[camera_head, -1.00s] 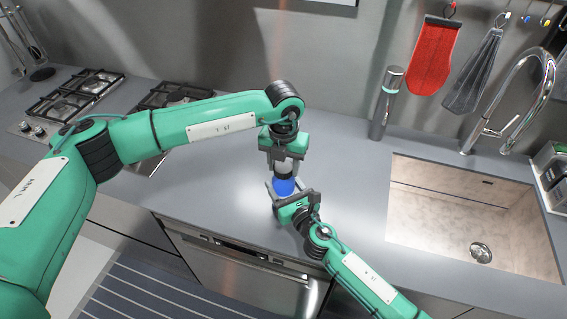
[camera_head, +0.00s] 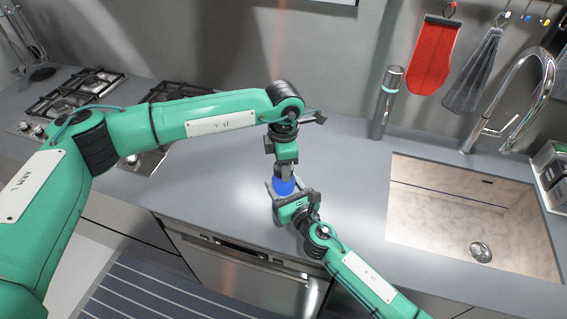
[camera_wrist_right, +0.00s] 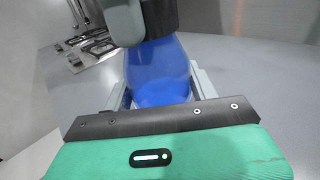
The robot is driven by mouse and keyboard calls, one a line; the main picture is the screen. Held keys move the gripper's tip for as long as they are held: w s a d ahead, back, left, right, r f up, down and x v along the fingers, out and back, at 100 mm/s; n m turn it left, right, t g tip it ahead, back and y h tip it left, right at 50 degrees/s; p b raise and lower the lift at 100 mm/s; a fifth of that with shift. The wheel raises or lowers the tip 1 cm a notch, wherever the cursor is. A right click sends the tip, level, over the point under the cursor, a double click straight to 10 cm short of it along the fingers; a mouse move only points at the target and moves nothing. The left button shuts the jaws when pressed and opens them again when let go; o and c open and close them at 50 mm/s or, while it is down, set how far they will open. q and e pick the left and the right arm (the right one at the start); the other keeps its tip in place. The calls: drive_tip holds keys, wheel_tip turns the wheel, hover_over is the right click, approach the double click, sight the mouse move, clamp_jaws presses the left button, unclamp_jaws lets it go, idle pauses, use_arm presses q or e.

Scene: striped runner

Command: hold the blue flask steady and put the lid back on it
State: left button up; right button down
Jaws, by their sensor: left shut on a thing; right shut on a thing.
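The blue flask (camera_head: 283,187) stands upright on the grey counter, between the fingers of my right gripper (camera_head: 285,190), which is shut on it. In the right wrist view the blue body (camera_wrist_right: 158,72) fills the space between the pale fingers. The dark lid (camera_wrist_right: 161,16) is at the top of the flask there, in line with it; whether it is fully seated I cannot tell. My left gripper (camera_head: 284,172) points down from above and is shut on the lid. One of its rounded grey fingers (camera_wrist_right: 124,22) covers the lid's left side. In the head view the gripper hides the lid.
A grey bottle (camera_head: 386,103) stands at the back against the wall. The sink (camera_head: 470,205) with its tall faucet (camera_head: 515,100) lies to the right. A gas hob (camera_head: 85,92) is at the left. The counter around the flask is clear.

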use_arm(q)
drive_tip(key=o, duration=1.2)
drive_tip(key=shift+c, duration=0.2)
wheel_tip(320, 180, up, 12)
use_arm(e)
drive_tip(key=shift+c, duration=1.8)
unclamp_jaws()
